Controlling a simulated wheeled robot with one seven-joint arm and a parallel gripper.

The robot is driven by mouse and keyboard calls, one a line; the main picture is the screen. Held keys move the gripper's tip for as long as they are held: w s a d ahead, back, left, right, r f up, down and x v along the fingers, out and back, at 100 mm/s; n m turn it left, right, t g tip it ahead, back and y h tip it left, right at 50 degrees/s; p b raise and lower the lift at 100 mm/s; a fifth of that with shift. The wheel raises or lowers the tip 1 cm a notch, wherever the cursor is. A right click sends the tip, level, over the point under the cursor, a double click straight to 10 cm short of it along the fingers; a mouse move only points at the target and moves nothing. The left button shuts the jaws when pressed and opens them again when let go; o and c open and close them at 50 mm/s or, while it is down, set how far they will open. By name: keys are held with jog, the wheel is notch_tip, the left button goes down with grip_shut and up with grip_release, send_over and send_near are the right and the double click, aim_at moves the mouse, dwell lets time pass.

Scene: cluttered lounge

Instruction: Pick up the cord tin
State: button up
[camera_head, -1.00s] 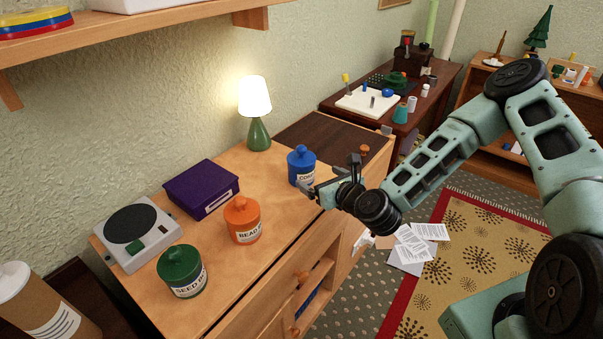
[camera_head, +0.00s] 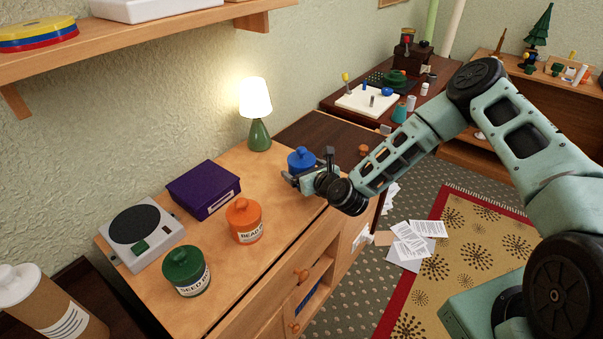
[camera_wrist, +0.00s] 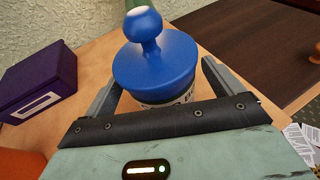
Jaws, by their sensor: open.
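The cord tin is a blue round tin (camera_head: 301,160) with a knobbed lid and a white label. It stands on the wooden cabinet top, right of the lamp. In the head view my gripper (camera_head: 297,178) is in front of it and hides its lower part and label. In the wrist view the tin (camera_wrist: 155,65) stands between the two spread fingers of my gripper (camera_wrist: 160,85), one on each side. The jaws are open. I cannot tell whether either finger touches the tin.
On the cabinet top (camera_head: 277,207) stand an orange tin (camera_head: 244,221), a green tin (camera_head: 186,271), a purple box (camera_head: 203,189), a grey scale-like device (camera_head: 142,235) and a lit lamp (camera_head: 258,115). A wall shelf (camera_head: 130,30) overhangs the back left. Papers (camera_head: 414,240) lie on the floor.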

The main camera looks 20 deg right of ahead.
grip_shut()
